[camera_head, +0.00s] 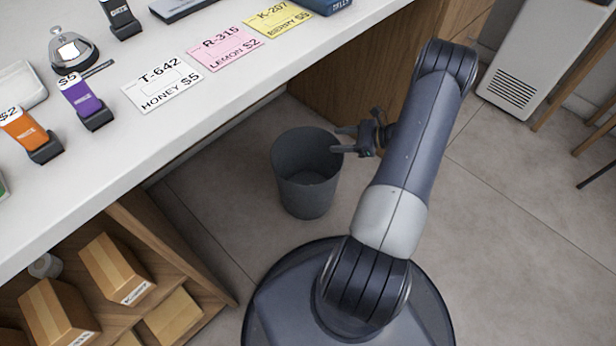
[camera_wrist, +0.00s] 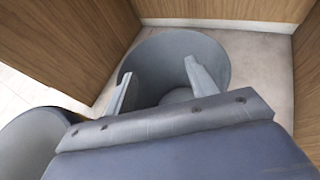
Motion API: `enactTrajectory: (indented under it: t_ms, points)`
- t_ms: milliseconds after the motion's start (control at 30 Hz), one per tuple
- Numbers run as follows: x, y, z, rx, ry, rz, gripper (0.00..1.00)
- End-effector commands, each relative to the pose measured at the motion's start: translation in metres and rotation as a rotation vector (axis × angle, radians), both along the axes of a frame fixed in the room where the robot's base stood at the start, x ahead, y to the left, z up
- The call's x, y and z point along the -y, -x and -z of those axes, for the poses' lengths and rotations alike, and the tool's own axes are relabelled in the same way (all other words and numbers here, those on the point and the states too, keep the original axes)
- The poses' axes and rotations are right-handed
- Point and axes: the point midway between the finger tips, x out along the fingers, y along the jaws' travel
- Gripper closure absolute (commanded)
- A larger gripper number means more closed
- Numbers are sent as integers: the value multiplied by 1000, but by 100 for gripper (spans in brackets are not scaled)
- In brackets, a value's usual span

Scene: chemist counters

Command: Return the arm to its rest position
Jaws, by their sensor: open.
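My gripper (camera_head: 338,140) is open and empty at the end of my arm. In the head view its two fingers point left over the right part of the rim of a grey bin (camera_head: 308,172). In the wrist view my gripper's fingers (camera_wrist: 157,82) stand apart in front of the bin (camera_wrist: 215,50), with nothing between them. My arm rises from my base and reaches up and forward beside the counter. I cannot tell whether the fingers touch the bin.
The white counter (camera_head: 190,115) at the left holds printed cards, a bell (camera_head: 72,50) and small coloured packets. Shelves below hold cardboard boxes (camera_head: 118,268). A wooden panel (camera_head: 350,70) stands behind the bin. Floor (camera_head: 510,220) to the right is clear.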

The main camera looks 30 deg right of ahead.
Motion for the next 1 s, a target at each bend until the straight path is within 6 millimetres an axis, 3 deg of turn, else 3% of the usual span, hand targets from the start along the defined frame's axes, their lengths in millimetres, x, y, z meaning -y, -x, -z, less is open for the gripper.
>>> enactTrajectory:
  t_ms: [467,667,1000]
  points:
    - [4,3,-2,-1,0,-2,46]
    - [-15,-12,10,-1,-2,-5,46]
    - [-64,-52,37,0,-1,-5,46]
